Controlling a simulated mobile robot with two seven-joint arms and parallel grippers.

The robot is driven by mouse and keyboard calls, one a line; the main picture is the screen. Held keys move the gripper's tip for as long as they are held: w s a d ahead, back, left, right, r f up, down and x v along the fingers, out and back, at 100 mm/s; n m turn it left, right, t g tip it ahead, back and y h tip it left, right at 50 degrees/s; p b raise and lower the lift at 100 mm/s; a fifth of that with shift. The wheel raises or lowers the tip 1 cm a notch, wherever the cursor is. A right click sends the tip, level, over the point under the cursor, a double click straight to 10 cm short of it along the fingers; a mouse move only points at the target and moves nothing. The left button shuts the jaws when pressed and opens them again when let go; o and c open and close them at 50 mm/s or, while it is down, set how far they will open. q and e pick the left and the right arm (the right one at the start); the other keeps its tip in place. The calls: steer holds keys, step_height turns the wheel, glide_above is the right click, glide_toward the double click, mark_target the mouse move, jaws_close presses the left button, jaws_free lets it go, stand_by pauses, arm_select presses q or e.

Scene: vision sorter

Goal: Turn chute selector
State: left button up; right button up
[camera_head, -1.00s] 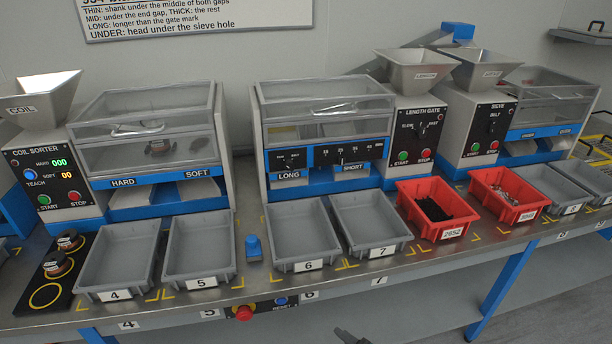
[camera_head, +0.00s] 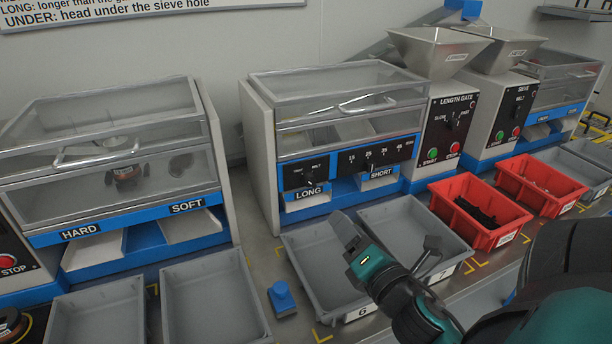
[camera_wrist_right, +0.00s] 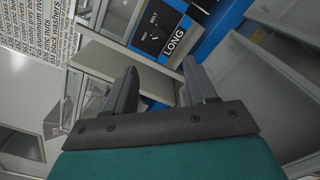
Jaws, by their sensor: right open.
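The length gate machine (camera_head: 335,110) stands at the back middle. On its front, above the LONG label, is a black panel with a small selector knob (camera_head: 312,181). The same panel and knob show at the top of the right wrist view (camera_wrist_right: 157,34). No label in view names a chute selector, so I cannot tell for sure that this knob is it. My right gripper (camera_head: 390,238) is open and empty, over the grey bins in front of the machine, with its fingers apart and clear of the panel. In the right wrist view its fingertips (camera_wrist_right: 158,72) point toward the panel. My left gripper is out of view.
Grey bins 6 (camera_head: 295,240) and 7 (camera_head: 400,215) stand below the gripper. Red bins (camera_head: 455,190) with small parts stand to the right. A slider panel (camera_head: 375,155) is right of the knob panel. A small blue item (camera_head: 282,300) sits left of bin 6.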

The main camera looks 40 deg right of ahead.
mark_target(313, 184)
steer(key=x, duration=1.3)
steer(key=shift+w+p, duration=0.15)
steer(key=shift+p, duration=0.25)
jaws_close()
